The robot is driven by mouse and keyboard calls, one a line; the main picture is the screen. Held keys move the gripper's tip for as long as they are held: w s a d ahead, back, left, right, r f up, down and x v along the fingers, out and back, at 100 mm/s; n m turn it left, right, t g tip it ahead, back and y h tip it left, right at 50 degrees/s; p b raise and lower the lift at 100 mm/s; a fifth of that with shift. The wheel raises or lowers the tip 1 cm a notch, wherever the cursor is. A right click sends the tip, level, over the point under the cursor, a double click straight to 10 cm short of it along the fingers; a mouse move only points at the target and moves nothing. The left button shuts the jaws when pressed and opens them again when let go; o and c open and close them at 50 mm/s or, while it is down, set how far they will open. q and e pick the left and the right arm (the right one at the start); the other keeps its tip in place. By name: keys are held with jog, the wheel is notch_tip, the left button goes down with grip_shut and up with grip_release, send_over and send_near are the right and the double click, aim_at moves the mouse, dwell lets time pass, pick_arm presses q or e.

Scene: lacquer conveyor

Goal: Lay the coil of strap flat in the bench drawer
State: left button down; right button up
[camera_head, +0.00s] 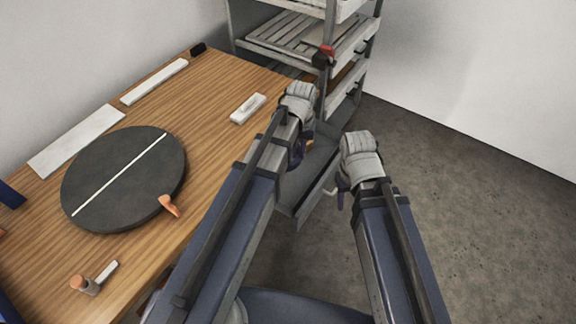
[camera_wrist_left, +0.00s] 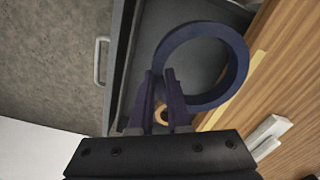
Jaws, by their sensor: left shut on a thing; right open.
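The coil of strap is a dark blue ring (camera_wrist_left: 235,75) in the left wrist view. My left gripper (camera_wrist_left: 161,82) is shut on its near left rim. The coil is above the open grey bench drawer (camera_wrist_left: 150,28), and its right side overlaps the wooden bench edge. I cannot tell whether it touches the drawer floor. In the head view the drawer (camera_head: 318,160) is pulled out beside the bench. My left gripper (camera_head: 297,158) is over it there, and my arm hides most of the coil. My right gripper (camera_head: 340,190) is open and empty, right of the drawer.
The wooden bench (camera_head: 215,100) holds a dark round turntable (camera_head: 110,190), a white block (camera_head: 248,108), an orange-handled tool (camera_head: 169,206) and white strips. A slatted rack (camera_head: 290,35) stands behind the drawer. The floor (camera_head: 450,180) on the right is clear.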

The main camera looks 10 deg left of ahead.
pick_arm(q)
notch_tip(320, 180, down, 14)
jog(key=b, duration=1.4)
jog(key=shift+r, duration=0.15)
jog(key=shift+w+a, duration=0.1)
jog(key=shift+a, duration=0.1)
jog(key=a, duration=0.1)
jog(key=w+a, duration=0.1)
jog(key=a, duration=0.1)
jog(key=shift+w+a, duration=0.15)
jog(key=shift+a, duration=0.15)
jog(key=shift+d+f+b, duration=0.15)
jog(key=shift+f+b, duration=0.4)
jog(key=shift+f, duration=0.15)
jog(key=shift+r, duration=0.1)
